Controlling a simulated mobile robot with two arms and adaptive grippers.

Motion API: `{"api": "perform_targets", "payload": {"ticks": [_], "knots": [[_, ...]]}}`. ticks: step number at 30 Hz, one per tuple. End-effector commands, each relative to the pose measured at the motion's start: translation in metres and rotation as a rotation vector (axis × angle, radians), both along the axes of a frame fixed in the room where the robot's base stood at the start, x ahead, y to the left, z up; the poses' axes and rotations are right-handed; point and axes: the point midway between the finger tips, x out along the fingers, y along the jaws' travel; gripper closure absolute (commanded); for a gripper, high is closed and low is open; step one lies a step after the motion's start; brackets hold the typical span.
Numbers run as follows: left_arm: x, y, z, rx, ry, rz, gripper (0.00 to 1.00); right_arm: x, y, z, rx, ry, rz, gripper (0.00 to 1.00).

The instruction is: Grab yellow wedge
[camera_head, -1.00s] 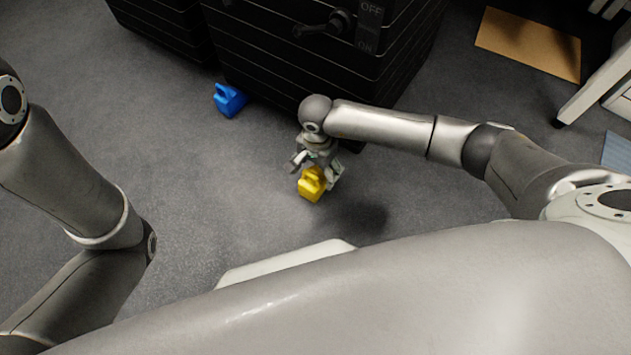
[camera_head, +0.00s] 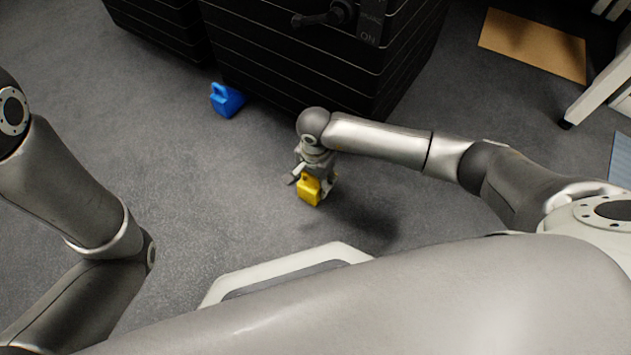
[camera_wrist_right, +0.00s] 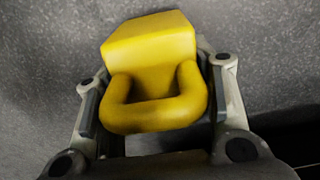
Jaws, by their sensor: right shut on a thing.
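The yellow wedge (camera_head: 309,191) is a small block with a loop handle, held at my right gripper (camera_head: 312,180) in the middle of the head view. In the right wrist view the yellow wedge (camera_wrist_right: 152,50) fills the space between the fingers of the right gripper (camera_wrist_right: 155,108), its handle loop towards the palm. The right gripper is shut on it. Its shadow on the floor lies apart, to the lower right. My left arm shows at the left of the head view, but its gripper is out of view.
A blue wedge (camera_head: 227,100) with a handle stands on the grey carpet beside a black ribbed cabinet (camera_head: 300,65). A brown mat (camera_head: 533,45) lies at the upper right, near a white furniture leg (camera_head: 598,90). The carpet left of my right gripper is clear.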

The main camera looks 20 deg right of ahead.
Motion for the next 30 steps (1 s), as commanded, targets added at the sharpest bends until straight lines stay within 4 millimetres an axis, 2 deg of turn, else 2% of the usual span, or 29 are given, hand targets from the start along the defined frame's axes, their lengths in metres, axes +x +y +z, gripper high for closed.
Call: {"api": "perform_targets", "payload": {"ticks": [1,3,11,17,22,30], "knots": [[0.000,0.000,0.000,0.000,0.000,0.000,0.60,0.000,0.000,0.000,0.000,0.000,0.000,0.74],[0.000,0.000,0.000,0.000,0.001,0.000,0.60,0.000,0.000,0.000,0.000,0.000,0.000,0.82],[0.000,0.000,0.001,0.000,0.001,0.001,0.60,0.001,0.000,0.002,0.000,-0.001,0.000,0.82],[0.001,0.000,0.010,-0.001,0.002,0.001,0.60,0.001,0.000,0.015,0.001,-0.003,0.000,0.82],[0.001,0.000,0.029,-0.001,0.003,0.001,0.60,-0.001,0.000,0.041,-0.001,-0.002,0.002,0.82],[0.003,0.001,0.075,-0.003,0.009,0.000,0.60,-0.043,0.005,0.093,0.000,0.000,0.004,0.82]]}}
